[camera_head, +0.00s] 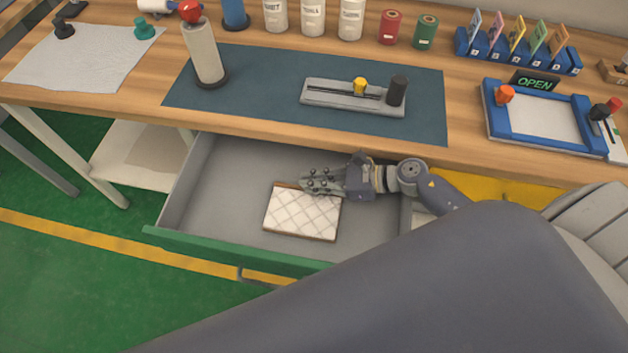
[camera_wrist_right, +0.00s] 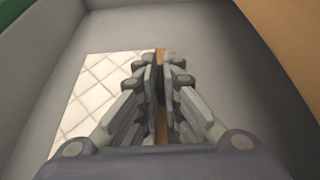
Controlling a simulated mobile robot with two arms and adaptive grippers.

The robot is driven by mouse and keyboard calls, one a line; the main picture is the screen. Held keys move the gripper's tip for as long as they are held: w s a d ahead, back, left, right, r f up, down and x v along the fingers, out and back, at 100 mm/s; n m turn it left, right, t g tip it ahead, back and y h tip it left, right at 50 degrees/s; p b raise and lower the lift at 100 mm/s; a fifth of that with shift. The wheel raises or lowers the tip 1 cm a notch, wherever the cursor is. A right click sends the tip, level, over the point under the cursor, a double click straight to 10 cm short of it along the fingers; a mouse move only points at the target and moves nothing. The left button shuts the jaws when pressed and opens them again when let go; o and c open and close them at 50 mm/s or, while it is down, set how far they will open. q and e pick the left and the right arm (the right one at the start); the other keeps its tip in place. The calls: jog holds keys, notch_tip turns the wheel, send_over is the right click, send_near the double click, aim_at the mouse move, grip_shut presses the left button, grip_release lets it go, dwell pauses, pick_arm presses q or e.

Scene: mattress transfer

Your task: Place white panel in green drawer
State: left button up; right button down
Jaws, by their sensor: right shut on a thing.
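The white panel (camera_head: 302,213) has a quilted diamond pattern and a brown edge. It is inside the open drawer with the green front (camera_head: 235,249), near the middle of the grey interior. My right gripper (camera_head: 308,183) reaches in from the right and is shut on the panel's brown edge. In the right wrist view, the fingers (camera_wrist_right: 160,95) close on that brown edge, with the white panel (camera_wrist_right: 100,88) to their left. I cannot tell if the panel rests on the drawer floor. My left gripper is not in view.
The wooden workbench (camera_head: 130,75) runs above the drawer. On it are a blue-green mat (camera_head: 270,75), a roll holder (camera_head: 204,52), a grey fixture (camera_head: 345,97) and a blue-framed tray (camera_head: 545,115). Bare grey floor (camera_head: 225,180) shows in the drawer left of the panel.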

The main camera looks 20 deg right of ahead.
jog(key=c, duration=1.8)
grip_release()
jog(key=shift+f, duration=0.1)
jog(key=shift+r, duration=0.2)
jog(key=b+v, duration=0.2)
jog(key=v, duration=0.9)
jog(key=shift+f, duration=0.1)
jog(key=shift+s+d+r, duration=0.25)
jog(key=shift+d+r, duration=0.05)
jog(key=shift+d, duration=0.05)
